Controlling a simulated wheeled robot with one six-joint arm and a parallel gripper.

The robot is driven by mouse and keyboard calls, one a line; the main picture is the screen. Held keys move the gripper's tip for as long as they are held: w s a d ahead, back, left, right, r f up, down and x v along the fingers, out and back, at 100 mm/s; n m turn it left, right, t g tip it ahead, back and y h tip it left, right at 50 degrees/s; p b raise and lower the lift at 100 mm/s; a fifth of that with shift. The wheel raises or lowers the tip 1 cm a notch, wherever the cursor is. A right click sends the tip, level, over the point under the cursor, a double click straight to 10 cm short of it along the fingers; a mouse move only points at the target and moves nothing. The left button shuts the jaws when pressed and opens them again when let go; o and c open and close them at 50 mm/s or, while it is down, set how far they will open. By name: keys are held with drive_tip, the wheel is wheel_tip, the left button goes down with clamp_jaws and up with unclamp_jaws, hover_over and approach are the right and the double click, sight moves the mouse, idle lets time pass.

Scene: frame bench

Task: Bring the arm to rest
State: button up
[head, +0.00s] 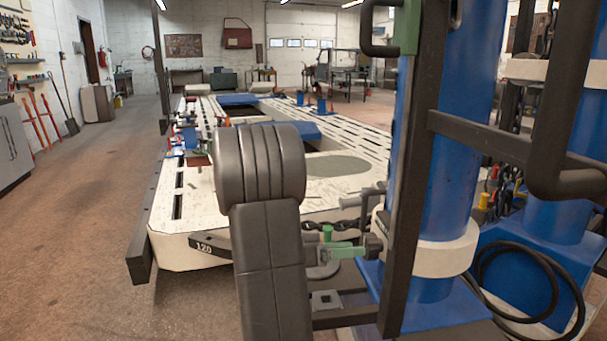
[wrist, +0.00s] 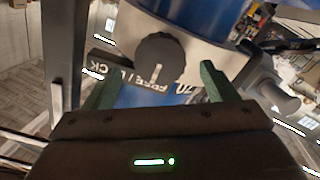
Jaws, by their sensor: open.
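My gripper (wrist: 158,72) is open, with its two green fingers spread and nothing held between them. I see no contact, though depth is hard to judge. Lettering near the knob is partly hidden. In the head view, my green fingers (head: 346,246) show just left of the pale collar (head: 440,257). My dark arm stands in the foreground and hides the rest of the gripper.
The blue post (head: 449,150) and dark upright bars (head: 411,170) fill the right side. A chain (head: 335,227) hangs near the fingers. A long pale slotted bench (head: 210,235) stretches away behind my arm. A black hose (head: 535,258) lies coiled at right. The left floor is clear.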

sight(365, 246)
drive_tip(key=s+a+p, duration=0.1)
drive_tip(key=a+p, duration=0.1)
drive_tip(key=a, duration=0.7)
drive_tip(key=d+b, duration=0.1)
drive_tip(key=d, duration=0.3)
drive_tip(key=w+d+b, duration=0.1)
drive_tip(key=d, duration=0.4)
drive_tip(key=d+b, duration=0.1)
drive_tip(key=d, duration=0.3)
drive_tip(key=shift+w+d+f, duration=0.1)
drive_tip(key=shift+w+d, duration=0.15)
drive_tip(key=shift+d, duration=0.15)
drive_tip(key=shift+n, duration=0.7)
drive_tip(key=n, duration=0.8)
drive_tip(key=shift+r+n, duration=0.2)
drive_tip(key=shift+n, duration=0.1)
drive_tip(key=n+p, duration=0.2)
drive_tip(key=shift+r+n, duration=0.15)
drive_tip(key=shift+n, duration=0.25)
drive_tip(key=shift+r+n+p, duration=0.1)
drive_tip(key=shift+n+p, duration=1)
drive_tip(key=shift+p, duration=0.15)
drive_tip(key=shift+n+p, duration=0.8)
drive_tip(key=shift+p, duration=0.3)
drive_tip(key=shift+f, duration=0.3)
